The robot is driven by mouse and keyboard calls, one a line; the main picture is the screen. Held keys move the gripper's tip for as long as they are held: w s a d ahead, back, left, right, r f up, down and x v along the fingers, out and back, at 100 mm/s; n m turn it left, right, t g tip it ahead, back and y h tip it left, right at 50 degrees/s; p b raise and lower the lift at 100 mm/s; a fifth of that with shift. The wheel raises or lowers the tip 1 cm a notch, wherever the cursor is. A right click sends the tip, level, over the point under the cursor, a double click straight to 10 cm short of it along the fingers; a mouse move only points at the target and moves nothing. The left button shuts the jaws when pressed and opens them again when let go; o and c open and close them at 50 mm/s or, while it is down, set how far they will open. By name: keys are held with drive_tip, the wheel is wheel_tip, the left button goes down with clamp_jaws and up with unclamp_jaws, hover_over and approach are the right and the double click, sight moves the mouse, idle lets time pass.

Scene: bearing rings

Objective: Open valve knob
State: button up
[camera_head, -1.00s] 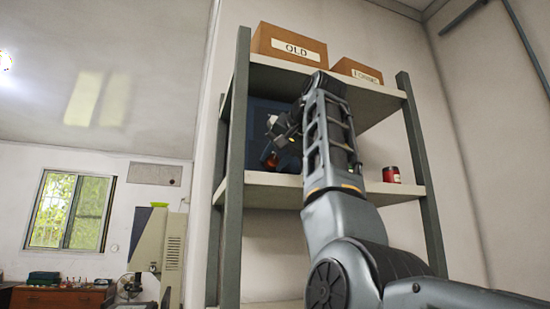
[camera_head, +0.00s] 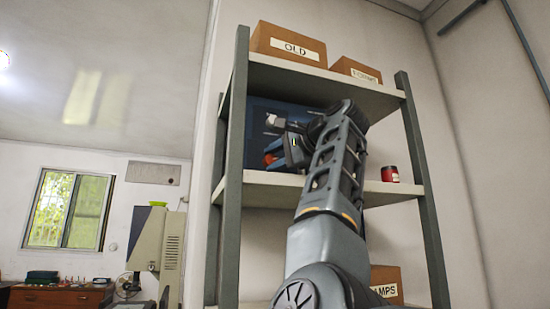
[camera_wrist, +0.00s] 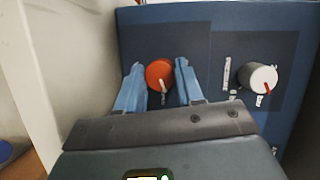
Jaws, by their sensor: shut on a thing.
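A blue panel box (camera_head: 255,110) stands on the middle shelf, with an orange-red knob (camera_head: 269,159) and a white knob (camera_head: 272,119) on its face. In the wrist view the orange-red knob (camera_wrist: 158,73) carries a pale pointer aimed down and slightly right. The white knob (camera_wrist: 262,79) to its right has a red pointer aimed down-right. My gripper (camera_wrist: 160,77) is shut on the orange-red knob, one blue finger on each side. In the head view my gripper (camera_head: 286,153) is at the panel, partly covering it.
The shelf unit (camera_head: 285,188) has grey posts close on both sides. A red can (camera_head: 390,174) stands right of my arm on the middle shelf. Cardboard boxes (camera_head: 290,44) sit on top, and another (camera_head: 387,283) is lower right. A pale post or wall (camera_wrist: 70,60) is left of the panel.

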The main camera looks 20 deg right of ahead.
drive_tip(key=shift+d+f+m+t, duration=0.15)
drive_tip(key=shift+m+t, duration=0.25)
drive_tip(key=shift+m, duration=0.6)
drive_tip(key=o, duration=1)
drive_tip(key=shift+o, duration=0.2)
drive_tip(key=b+v, duration=0.3)
drive_tip(key=v, duration=0.4)
drive_tip(key=shift+s, duration=0.35)
drive_tip(key=shift+d, duration=0.2)
